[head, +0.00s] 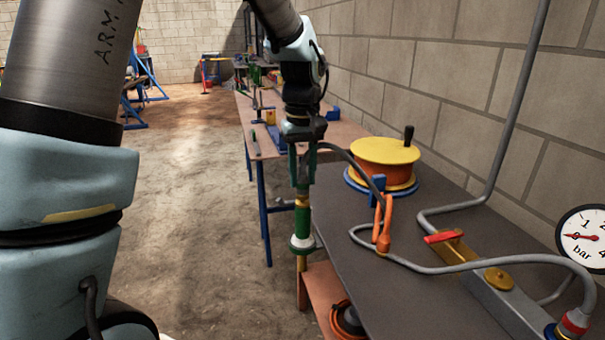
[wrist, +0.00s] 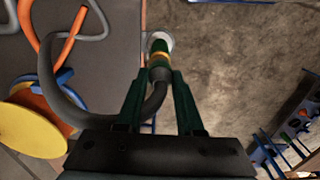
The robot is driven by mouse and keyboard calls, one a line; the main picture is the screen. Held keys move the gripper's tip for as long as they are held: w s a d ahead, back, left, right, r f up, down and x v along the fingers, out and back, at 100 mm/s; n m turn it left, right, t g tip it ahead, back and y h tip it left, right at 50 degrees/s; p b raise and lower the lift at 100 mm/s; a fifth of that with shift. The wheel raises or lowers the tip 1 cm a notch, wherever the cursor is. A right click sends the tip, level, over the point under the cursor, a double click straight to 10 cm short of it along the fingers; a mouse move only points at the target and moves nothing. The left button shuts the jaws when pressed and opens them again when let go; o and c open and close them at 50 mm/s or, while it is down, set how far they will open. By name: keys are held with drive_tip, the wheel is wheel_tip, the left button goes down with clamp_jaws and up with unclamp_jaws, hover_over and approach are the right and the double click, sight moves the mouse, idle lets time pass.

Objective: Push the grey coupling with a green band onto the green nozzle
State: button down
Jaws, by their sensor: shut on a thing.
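My gripper (head: 303,182) points straight down at the left edge of the dark bench and is shut on the grey coupling (wrist: 158,76) at the end of a grey hose. The fingers hide most of the coupling, and I cannot make out its green band clearly. Directly below and in line is the green nozzle (head: 301,222), upright, with a yellow part at its top and a pale flange at its base. In the wrist view the nozzle (wrist: 159,46) lies just beyond the fingertips. The coupling meets or nearly meets its yellow top; I cannot tell how far on it is.
The hose (head: 350,160) bends from my gripper towards an orange hook (head: 382,228). A yellow and orange reel (head: 385,160), a red-handled valve (head: 445,237) and a pressure gauge (head: 582,238) stand to the right. Open floor (head: 190,220) lies left of the bench.

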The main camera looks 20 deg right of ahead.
drive_tip(key=shift+f+b, duration=0.3)
drive_tip(key=shift+f, duration=0.25)
drive_tip(key=shift+c, duration=2.3)
unclamp_jaws()
wheel_tip(320, 180, up, 11)
drive_tip(key=shift+f+b, duration=0.1)
drive_tip(key=shift+b, duration=0.3)
drive_tip(key=w+a+f+p, duration=0.1)
drive_tip(key=a+f, duration=0.2)
drive_tip(key=a, duration=0.4)
drive_tip(key=w+a+f, duration=0.2)
drive_tip(key=a, duration=0.5)
drive_tip(key=s+a+f, duration=0.3)
drive_tip(key=a, duration=0.5)
drive_tip(key=s+a+f+t+p, duration=0.1)
drive_tip(key=s+a+f, duration=0.3)
drive_tip(key=a, duration=0.4)
drive_tip(key=shift+f+t, duration=0.15)
drive_tip(key=shift+t, duration=0.15)
